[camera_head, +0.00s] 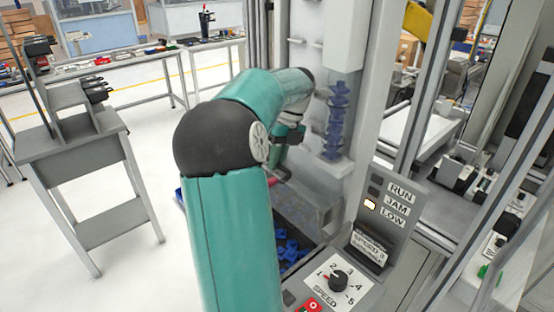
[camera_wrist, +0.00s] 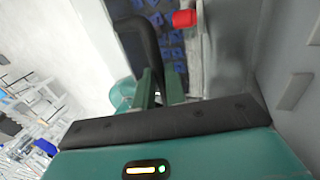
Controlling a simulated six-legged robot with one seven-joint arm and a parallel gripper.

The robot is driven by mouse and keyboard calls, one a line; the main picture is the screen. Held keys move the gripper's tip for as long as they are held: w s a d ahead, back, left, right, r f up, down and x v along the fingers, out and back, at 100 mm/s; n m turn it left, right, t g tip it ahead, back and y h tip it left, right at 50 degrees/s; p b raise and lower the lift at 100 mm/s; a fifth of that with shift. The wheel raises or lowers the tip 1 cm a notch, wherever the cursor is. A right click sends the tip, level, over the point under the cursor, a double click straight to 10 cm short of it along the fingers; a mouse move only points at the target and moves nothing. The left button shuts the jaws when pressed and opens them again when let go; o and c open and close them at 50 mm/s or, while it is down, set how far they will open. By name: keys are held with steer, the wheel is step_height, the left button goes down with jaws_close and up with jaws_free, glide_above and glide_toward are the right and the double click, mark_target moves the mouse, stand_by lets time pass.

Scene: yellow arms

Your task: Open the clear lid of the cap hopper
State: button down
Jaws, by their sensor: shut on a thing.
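The cap hopper holds several blue caps (camera_head: 290,248), low behind my teal arm in the head view. The caps also show at the top of the wrist view (camera_wrist: 168,40). My gripper (camera_wrist: 160,85) has its two green fingers closed around a black curved handle (camera_wrist: 146,40) over the caps. A red piece (camera_wrist: 184,18) shows beside the handle, and a bit of red (camera_head: 276,178) shows by my wrist in the head view. The clear lid's outline is hard to make out in either view. My arm hides much of the hopper in the head view.
A control panel with RUN, JAM and LOW labels (camera_head: 397,203) and a speed dial (camera_head: 338,281) stands right of the hopper. The LOW lamp (camera_head: 370,204) is lit. A blue screw-like column (camera_head: 338,120) rises behind. A grey table (camera_head: 105,190) stands at left, with open floor between.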

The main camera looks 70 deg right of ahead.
steer(key=shift+a+f, duration=0.1)
steer(key=shift+a, duration=0.05)
steer(key=c, duration=1.5)
jaws_free()
steer(key=shift+o, duration=0.2)
steer(key=v, duration=1.2)
steer(key=shift+c, duration=0.4)
